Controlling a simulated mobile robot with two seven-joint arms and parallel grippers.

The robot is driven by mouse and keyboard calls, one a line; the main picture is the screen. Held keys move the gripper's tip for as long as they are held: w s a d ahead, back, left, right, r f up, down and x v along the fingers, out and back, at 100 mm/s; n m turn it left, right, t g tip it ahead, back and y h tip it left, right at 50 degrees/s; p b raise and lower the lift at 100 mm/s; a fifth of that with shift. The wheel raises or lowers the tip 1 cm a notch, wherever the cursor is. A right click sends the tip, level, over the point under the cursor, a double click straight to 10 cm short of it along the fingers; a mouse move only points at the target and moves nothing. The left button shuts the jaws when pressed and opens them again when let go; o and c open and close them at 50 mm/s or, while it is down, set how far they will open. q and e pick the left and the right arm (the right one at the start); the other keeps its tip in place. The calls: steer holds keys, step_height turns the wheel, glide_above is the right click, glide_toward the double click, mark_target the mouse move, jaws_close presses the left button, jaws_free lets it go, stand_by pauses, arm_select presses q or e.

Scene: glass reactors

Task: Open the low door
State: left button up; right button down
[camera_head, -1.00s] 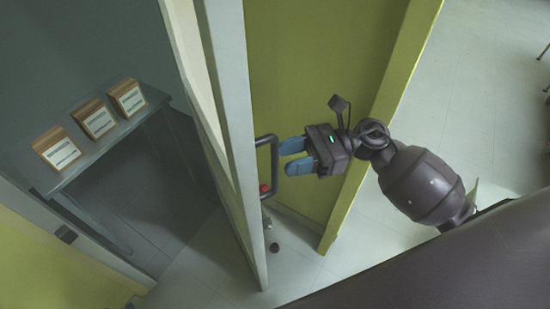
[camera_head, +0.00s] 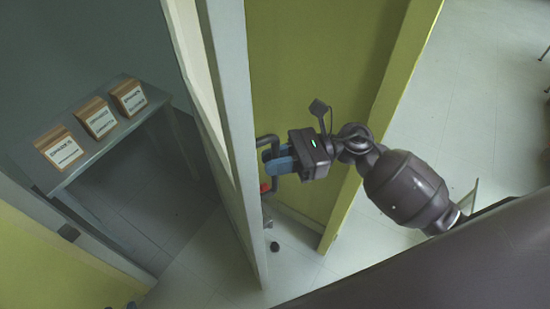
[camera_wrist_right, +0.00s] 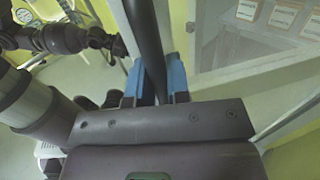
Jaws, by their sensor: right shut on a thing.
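The door (camera_head: 232,130) has a pale grey frame and shows nearly edge-on in the head view. A dark bar handle (camera_head: 262,142) stands out from its right face. My right gripper (camera_head: 268,160) has its blue fingers at the handle. In the right wrist view the dark handle bar (camera_wrist_right: 147,45) runs between the two blue fingers, and the gripper (camera_wrist_right: 156,82) is shut on it. I cannot tell how far the door stands open.
A grey table (camera_head: 125,130) with three labelled blocks (camera_head: 100,118) stands left of the door. A yellow-green wall (camera_head: 310,70) is close behind my right gripper. A small red part (camera_head: 265,187) is by the handle's lower end. Open floor (camera_head: 480,90) lies to the right.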

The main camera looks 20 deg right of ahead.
steer(key=w+d+b, duration=0.1)
steer(key=d+b, duration=0.1)
steer(key=d, duration=0.5)
steer(key=shift+w, duration=0.4)
steer(key=c, duration=1.2)
jaws_free()
steer(key=shift+a, duration=0.1)
steer(key=shift+o, duration=0.5)
arm_select(q)
steer(key=shift+f+p, duration=0.25)
steer(key=shift+p, duration=0.6)
arm_select(e)
step_height(320, 180, up, 20)
arm_select(q)
steer(key=shift+r, duration=0.25)
